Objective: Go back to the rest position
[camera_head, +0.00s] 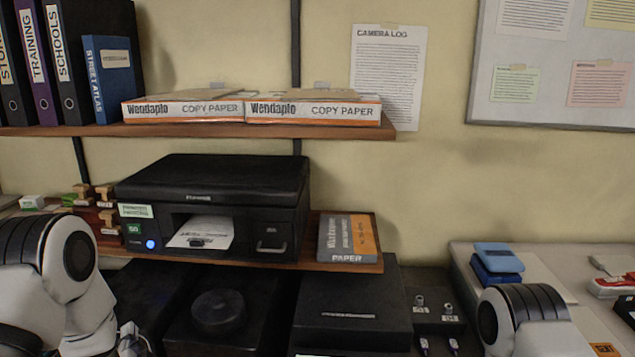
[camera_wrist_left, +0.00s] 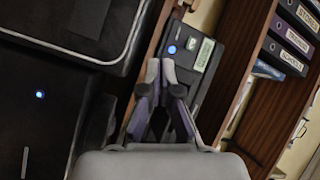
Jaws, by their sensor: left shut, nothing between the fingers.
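My left gripper (camera_wrist_left: 161,68) shows in the left wrist view with its fingertips close together, shut and empty. In the head view only a small part of it (camera_head: 132,342) shows at the bottom left edge, below the printer. My left arm, white with black bands, comes in at the left. In the wrist view the fingers point toward the printer front (camera_wrist_left: 190,65) with its blue light. My right arm shows at the lower right of the head view, but its gripper is out of the picture.
A black printer (camera_head: 213,185) and a paper pack (camera_head: 348,238) stand on a low shelf. Binders (camera_head: 72,60) and copy paper boxes (camera_head: 312,108) fill the upper shelf. Stamps (camera_head: 105,195) are near my left arm. A black box (camera_head: 350,300) lies below; blue items (camera_head: 497,263) lie at right.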

